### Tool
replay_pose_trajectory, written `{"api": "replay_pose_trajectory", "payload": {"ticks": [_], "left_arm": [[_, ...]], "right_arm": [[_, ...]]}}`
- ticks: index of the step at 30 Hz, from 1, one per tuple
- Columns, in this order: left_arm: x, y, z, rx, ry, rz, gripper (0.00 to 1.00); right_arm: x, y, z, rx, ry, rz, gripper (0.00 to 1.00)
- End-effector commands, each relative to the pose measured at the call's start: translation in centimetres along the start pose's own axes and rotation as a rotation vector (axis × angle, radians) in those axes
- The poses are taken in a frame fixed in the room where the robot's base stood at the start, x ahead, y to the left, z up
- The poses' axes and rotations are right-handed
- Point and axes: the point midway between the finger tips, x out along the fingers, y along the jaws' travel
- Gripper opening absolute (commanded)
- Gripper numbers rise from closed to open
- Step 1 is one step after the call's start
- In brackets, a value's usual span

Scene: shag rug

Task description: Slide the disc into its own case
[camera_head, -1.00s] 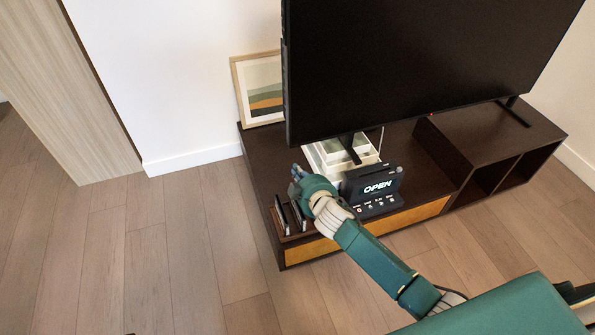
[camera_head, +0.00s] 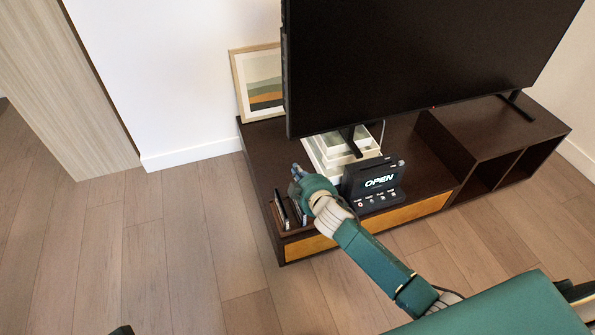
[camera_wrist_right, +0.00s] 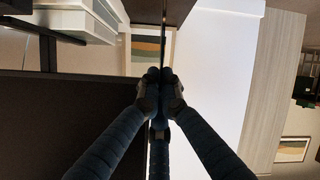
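My right gripper (camera_head: 297,172) is above the left end of the low dark TV cabinet (camera_head: 262,160), left of the black player (camera_head: 368,180) whose display reads OPEN. In the right wrist view its blue fingers meet at their tips (camera_wrist_right: 160,82). A thin dark line, which looks like the disc (camera_wrist_right: 164,42) seen edge-on, runs out from between them. The disc's face does not show. Several thin cases (camera_head: 283,214) stand in a rack at the cabinet's front left corner, just below the gripper and partly hidden by it. A dark tip at the bottom left edge may be my left gripper (camera_head: 122,330).
A large TV (camera_head: 420,60) stands over the cabinet. White box-like items (camera_head: 330,150) sit behind the player. A framed picture (camera_head: 260,85) leans on the wall at the cabinet's back left. The wooden floor (camera_head: 170,240) to the left is clear.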

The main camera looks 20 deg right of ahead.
Motion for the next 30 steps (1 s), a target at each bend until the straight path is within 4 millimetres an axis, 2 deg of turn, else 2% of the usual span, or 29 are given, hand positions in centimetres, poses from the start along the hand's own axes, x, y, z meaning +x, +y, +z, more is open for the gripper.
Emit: {"api": "replay_pose_trajectory", "payload": {"ticks": [30], "left_arm": [[0.01,0.1,-0.43,0.001,0.017,0.002,0.0]], "right_arm": [[-0.07,-0.15,-0.11,0.043,0.001,0.005,0.0]]}}
